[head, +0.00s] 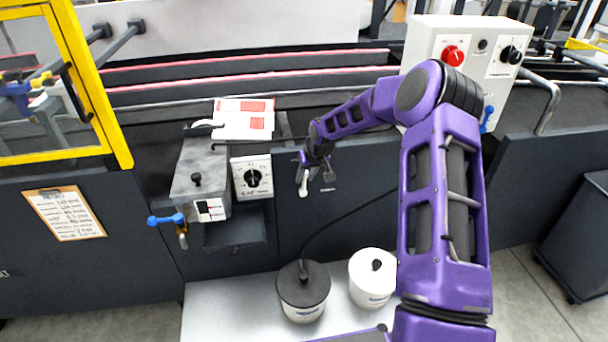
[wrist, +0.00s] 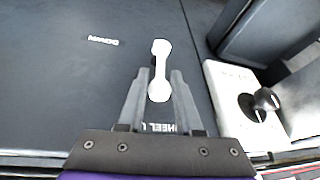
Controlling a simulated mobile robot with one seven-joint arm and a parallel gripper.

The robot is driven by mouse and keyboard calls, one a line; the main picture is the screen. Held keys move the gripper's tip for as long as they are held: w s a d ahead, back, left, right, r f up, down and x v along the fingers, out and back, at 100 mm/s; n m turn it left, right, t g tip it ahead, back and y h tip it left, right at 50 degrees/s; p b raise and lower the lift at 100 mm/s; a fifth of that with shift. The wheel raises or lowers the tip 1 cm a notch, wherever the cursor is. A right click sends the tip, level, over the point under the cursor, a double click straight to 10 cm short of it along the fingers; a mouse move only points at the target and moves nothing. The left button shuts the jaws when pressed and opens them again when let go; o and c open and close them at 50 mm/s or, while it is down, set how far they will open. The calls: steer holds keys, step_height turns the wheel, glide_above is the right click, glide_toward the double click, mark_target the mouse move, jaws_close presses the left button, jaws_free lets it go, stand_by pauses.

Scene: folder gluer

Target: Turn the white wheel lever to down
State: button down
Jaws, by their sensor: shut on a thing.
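The white wheel lever (head: 303,186) is on the dark front panel of the machine, just right of the glue unit. It also shows in the wrist view (wrist: 160,70) as a long white bar with rounded ends, lying lengthwise between the fingers. My gripper (head: 318,172) is at the lever, shut on it, with one finger on each side in the wrist view (wrist: 161,82). A "DOWN" label (wrist: 103,41) reads upside down to the left of the lever. A partly covered "WHEEL L" label lies behind the fingers. The head view shows little of the fingers.
A white dial box with a black knob (head: 252,177) and a grey glue tank (head: 200,178) stand close left of my gripper. Two lidded pots (head: 303,290) (head: 372,278) stand on a table below. A control box (head: 465,55) is at upper right.

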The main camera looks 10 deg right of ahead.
steer(key=d+f+y+b, duration=0.1)
steer(key=y, duration=0.1)
steer(key=d+f+m+y+b, duration=0.1)
steer(key=d+y, duration=0.1)
steer(key=y, duration=0.1)
steer(key=d+f+y+b, duration=0.1)
steer(key=d+y, duration=0.1)
steer(key=y, duration=0.1)
steer(key=shift+m+t+b, duration=0.3)
steer(key=shift+m+b, duration=0.05)
steer(key=shift+m, duration=0.05)
steer(key=y, duration=0.1)
steer(key=d+f+m+y, duration=0.1)
steer(key=y, duration=0.1)
steer(key=shift+f+t, duration=0.3)
steer(key=shift+t, duration=0.1)
steer(key=shift+d+f+m+t+y, duration=0.1)
steer(key=shift+f+m+t+y, duration=0.25)
steer(key=shift+f+y, duration=0.55)
steer(key=shift+d+f+m+t+y, duration=0.1)
steer(key=shift+f+m+t+y, duration=0.25)
steer(key=shift+y, duration=0.95)
steer(key=c, duration=0.6)
jaws_free()
